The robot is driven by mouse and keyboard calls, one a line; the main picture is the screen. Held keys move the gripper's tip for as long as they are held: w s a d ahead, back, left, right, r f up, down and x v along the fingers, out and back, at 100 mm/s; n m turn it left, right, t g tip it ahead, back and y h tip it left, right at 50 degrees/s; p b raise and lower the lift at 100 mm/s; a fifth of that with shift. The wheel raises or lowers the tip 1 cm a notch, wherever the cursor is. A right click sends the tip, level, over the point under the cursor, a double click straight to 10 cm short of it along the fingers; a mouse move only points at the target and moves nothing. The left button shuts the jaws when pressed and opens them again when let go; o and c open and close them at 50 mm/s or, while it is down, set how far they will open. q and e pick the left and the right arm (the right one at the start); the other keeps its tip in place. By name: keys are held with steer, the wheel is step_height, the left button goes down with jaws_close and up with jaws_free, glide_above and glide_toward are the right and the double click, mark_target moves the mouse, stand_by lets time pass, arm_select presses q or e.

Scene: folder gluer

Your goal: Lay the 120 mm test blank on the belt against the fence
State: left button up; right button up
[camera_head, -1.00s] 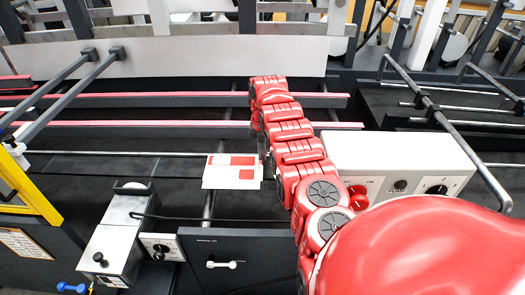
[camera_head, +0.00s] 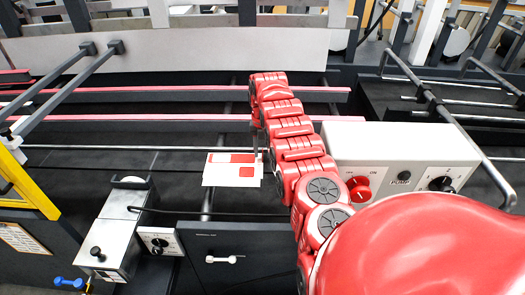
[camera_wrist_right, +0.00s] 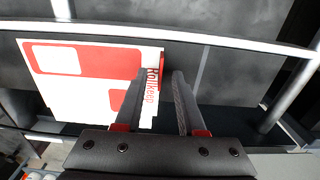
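The test blank (camera_head: 232,174), a white card with red panels, lies over the dark bed in the middle of the head view. It also shows in the right wrist view (camera_wrist_right: 95,52), printed side facing the camera. My right gripper (camera_head: 262,155) is at the card's right edge. In the wrist view its two fingers (camera_wrist_right: 163,78) stand apart, with the card's lettered edge between or just beyond them; contact is unclear. Red-topped belts (camera_head: 180,124) run across behind the card. I cannot tell which rail is the fence. My left gripper is not in view.
A white control box (camera_head: 405,150) with a red knob stands right of my arm. A metal unit (camera_head: 122,225) with a black knob is at front left, near a dark panel with a white handle (camera_head: 222,259). Slanted bars cross at the left.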

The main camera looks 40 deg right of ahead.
steer(key=shift+r, duration=0.1)
step_height(320, 180, up, 4)
steer(key=shift+w+r+b, duration=0.1)
steer(key=shift+r+b, duration=0.05)
steer(key=shift+b, duration=0.25)
step_height(320, 180, up, 13)
steer(key=p, duration=1.1)
